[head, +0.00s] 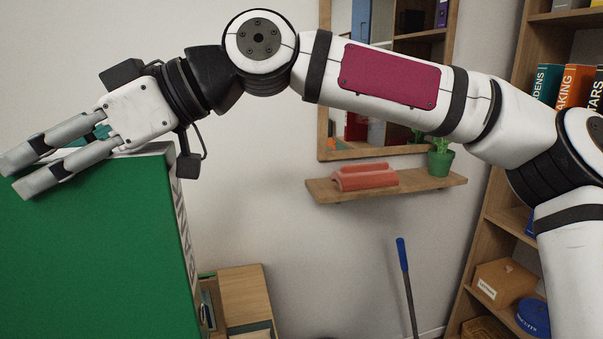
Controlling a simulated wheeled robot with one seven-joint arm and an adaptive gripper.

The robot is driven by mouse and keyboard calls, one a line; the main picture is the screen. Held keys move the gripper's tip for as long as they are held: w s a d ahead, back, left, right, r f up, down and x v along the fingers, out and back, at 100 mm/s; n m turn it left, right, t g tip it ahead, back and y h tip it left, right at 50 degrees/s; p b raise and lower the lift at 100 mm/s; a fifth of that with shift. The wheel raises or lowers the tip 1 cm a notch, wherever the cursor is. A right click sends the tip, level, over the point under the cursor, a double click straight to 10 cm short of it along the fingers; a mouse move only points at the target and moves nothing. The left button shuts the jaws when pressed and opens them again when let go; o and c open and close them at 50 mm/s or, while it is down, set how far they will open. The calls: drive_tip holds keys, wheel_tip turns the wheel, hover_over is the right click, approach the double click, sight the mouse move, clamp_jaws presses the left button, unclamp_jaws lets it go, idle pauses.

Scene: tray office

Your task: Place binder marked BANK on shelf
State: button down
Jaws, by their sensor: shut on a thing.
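A large green binder (95,250) fills the lower left of the head view, close to the camera. Its pale spine (184,235) faces right and carries dark lettering seen at a steep slant, which looks like BANK. My gripper (30,170) is at the binder's top edge, with its fingers pointing left and shut on the binder. The binder's lower part is cut off by the frame. A tall wooden shelf unit (500,215) stands at the right, partly hidden behind my arm. Books with titles ending DENS, AKING and TARS (573,85) stand on one of its upper boards.
A small wall shelf (430,185) holds a terracotta roof tile (365,177) and a green potted cactus (440,160) below a wood-framed mirror (323,120). A low wooden cabinet (245,295) stands behind the binder. A blue-handled pole (405,270) leans at the wall. A wooden box (505,282) sits on the shelf unit.

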drive_tip(key=shift+w+d+f+m+t+h+p, duration=0.25)
drive_tip(key=shift+w+d+f+m+t+h, duration=3)
drive_tip(key=shift+w+d, duration=3.35)
drive_tip(key=shift+w+d+f+m+t+h+p, duration=0.2)
drive_tip(key=shift+w+d+f+m+t+h, duration=1.55)
drive_tip(key=shift+w+d+f+m, duration=5)
drive_tip(key=shift+w+d+f+m+t+h+p, duration=0.25)
drive_tip(key=shift+w+d+f+m+t+h, duration=0.75)
drive_tip(key=shift+w+d+f+t, duration=5.45)
drive_tip(key=s+d+f+g, duration=0.2)
drive_tip(key=s+d+f, duration=0.1)
drive_tip(key=s, duration=0.3)
drive_tip(key=s+d+f+g, duration=0.2)
drive_tip(key=s+f+g, duration=0.1)
drive_tip(key=s, duration=0.4)
drive_tip(key=shift+d+f+n+g+h, duration=0.35)
drive_tip(key=shift+d+f+n+h, duration=0.05)
drive_tip(key=shift+f, duration=0.2)
drive_tip(key=shift+s+d, duration=0.1)
